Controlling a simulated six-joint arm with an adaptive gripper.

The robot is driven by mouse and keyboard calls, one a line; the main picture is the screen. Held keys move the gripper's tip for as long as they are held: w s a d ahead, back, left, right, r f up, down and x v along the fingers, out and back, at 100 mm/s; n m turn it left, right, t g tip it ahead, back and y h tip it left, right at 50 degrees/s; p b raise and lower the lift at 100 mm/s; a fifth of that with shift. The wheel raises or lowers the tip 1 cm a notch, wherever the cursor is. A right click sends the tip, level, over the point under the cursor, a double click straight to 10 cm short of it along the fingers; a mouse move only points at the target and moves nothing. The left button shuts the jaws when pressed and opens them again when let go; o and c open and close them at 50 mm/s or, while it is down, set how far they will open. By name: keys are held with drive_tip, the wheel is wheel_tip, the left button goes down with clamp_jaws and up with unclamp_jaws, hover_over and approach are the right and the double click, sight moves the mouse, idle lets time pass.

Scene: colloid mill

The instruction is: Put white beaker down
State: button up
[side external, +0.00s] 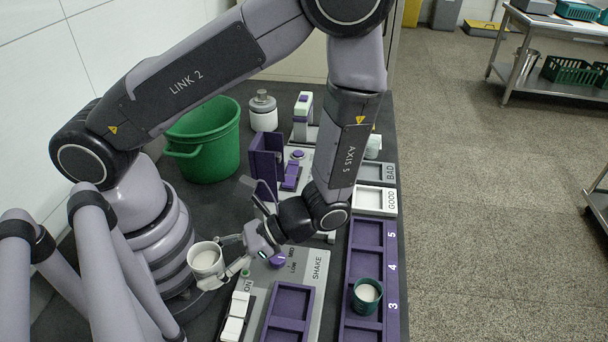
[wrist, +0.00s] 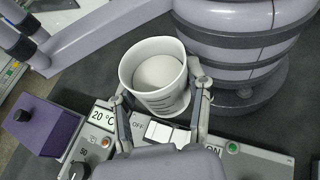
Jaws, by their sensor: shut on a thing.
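The white beaker (side external: 203,265) is at the lower left of the side view, close to my base, with white contents inside. My gripper (side external: 222,264) is shut on it, with the fingers on its sides. In the wrist view the beaker (wrist: 160,99) sits between both fingers of my gripper (wrist: 161,88), its open mouth facing the camera and a printed scale on its wall. It looks near upright. Its bottom is partly hidden, and I cannot tell whether it touches the surface below.
A control panel (wrist: 103,118) with white switches lies beside the beaker. A purple rack (side external: 365,237) with numbered slots holds a green beaker (side external: 367,291) with white contents. A green bucket (side external: 205,140) and a white bottle (side external: 263,112) stand behind. Dark bench (side external: 225,205) is bare behind the beaker.

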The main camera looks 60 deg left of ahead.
drive_tip(key=w+d+n+t+h, duration=0.1)
drive_tip(key=d+n+t+h, duration=0.2)
drive_tip(key=d+n+h, duration=1)
drive_tip(key=w+d+f+n+t+h, duration=0.2)
drive_tip(key=w+d+f+n+t, duration=0.1)
drive_tip(key=w+n+t, duration=0.3)
drive_tip(key=w+d+f+n+t+h, duration=0.2)
drive_tip(key=w+d+f+n+t, duration=0.15)
drive_tip(key=w+t, duration=0.4)
drive_tip(key=shift+n+g, duration=0.45)
drive_tip(key=shift+g, duration=0.2)
drive_tip(key=shift+w+a+f, duration=0.15)
drive_tip(key=shift+w+f, duration=0.05)
drive_tip(key=shift+f, duration=0.75)
drive_tip(key=shift+w+a+f, duration=0.1)
drive_tip(key=shift+w+f, duration=0.15)
drive_tip(key=shift+f, duration=0.65)
drive_tip(key=shift+w+a+f, duration=0.15)
drive_tip(key=shift+w+f, duration=0.05)
drive_tip(key=shift+f, duration=0.75)
drive_tip(key=shift+f, duration=0.85)
drive_tip(key=o, duration=1.3)
drive_tip(key=shift+s+a, duration=0.1)
drive_tip(key=shift+c, duration=0.2)
